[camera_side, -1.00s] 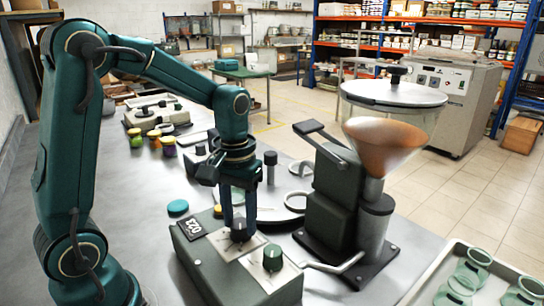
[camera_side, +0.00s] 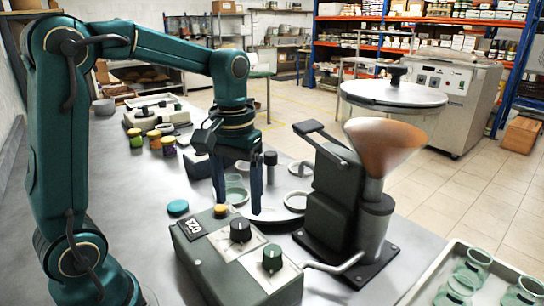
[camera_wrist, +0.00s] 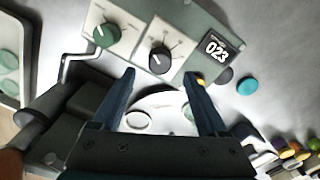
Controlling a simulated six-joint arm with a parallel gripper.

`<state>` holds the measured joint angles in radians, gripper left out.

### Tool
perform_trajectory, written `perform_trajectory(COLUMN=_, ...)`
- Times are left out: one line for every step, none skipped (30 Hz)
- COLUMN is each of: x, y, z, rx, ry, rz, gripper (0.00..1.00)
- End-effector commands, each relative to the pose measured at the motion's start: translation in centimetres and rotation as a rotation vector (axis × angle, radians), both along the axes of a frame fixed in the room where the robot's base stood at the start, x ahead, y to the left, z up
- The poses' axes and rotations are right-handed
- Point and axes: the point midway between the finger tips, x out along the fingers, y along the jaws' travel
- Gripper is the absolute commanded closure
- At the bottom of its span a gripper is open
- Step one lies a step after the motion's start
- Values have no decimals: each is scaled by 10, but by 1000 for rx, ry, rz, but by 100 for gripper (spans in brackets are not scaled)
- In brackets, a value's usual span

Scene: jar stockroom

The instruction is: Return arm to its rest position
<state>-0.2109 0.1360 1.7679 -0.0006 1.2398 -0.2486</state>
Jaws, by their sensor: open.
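My gripper (camera_side: 238,208) is open and empty in the side view, its two dark blue fingers pointing down and spread apart. It hangs above and behind the grey control box (camera_side: 205,262). The box carries a black knob (camera_side: 240,230) and a green knob (camera_side: 272,258); neither is between the fingers. In the wrist view my open gripper (camera_wrist: 159,76) points toward the black knob (camera_wrist: 159,60), which is clear of the fingertips.
The dark machine with an orange funnel (camera_side: 384,148) stands close right of my gripper. A round plate with glass rings (camera_side: 290,205) lies behind the box. A tray (camera_side: 425,282) of glass jars is at front right. Small coloured jars (camera_side: 154,139) and a teal lid (camera_side: 178,207) are left.

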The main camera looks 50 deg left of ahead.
Motion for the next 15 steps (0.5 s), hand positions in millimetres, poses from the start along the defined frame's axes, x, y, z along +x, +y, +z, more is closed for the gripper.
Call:
perform_trajectory(x=0, y=0, z=0, rx=0, ry=0, rz=0, gripper=24)
perform_trajectory(x=0, y=0, z=0, rx=0, ry=0, rz=0, gripper=24)
perform_trajectory(x=0, y=0, z=0, rx=0, ry=0, rz=0, gripper=24)
perform_trajectory(x=0, y=0, z=0, rx=0, ry=0, rz=0, gripper=24)
perform_trajectory(x=0, y=0, z=0, rx=0, ry=0, rz=0, gripper=24)
perform_trajectory(x=0, y=0, z=0, rx=0, ry=0, rz=0, gripper=24)
perform_trajectory(x=0, y=-1, z=0, rx=0, ry=-1, rz=-2, gripper=24)
perform_trajectory(x=0, y=-1, z=2, rx=1, ry=-6, rz=-6, gripper=24)
perform_trajectory(x=1, y=-2, z=5, rx=4, ry=-19, rz=-10, gripper=24)
perform_trajectory(x=1, y=-3, z=8, rx=7, ry=-32, rz=-14, gripper=24)
perform_trajectory(x=0, y=-5, z=12, rx=9, ry=-46, rz=-21, gripper=24)
perform_trajectory(x=-3, y=-8, z=17, rx=13, ry=-65, rz=-31, gripper=24)
perform_trajectory(x=-6, y=-11, z=21, rx=16, ry=-82, rz=-40, gripper=24)
perform_trajectory(x=-10, y=-14, z=25, rx=19, ry=-101, rz=-50, gripper=24)
perform_trajectory(x=-16, y=-18, z=30, rx=24, ry=-131, rz=-69, gripper=24)
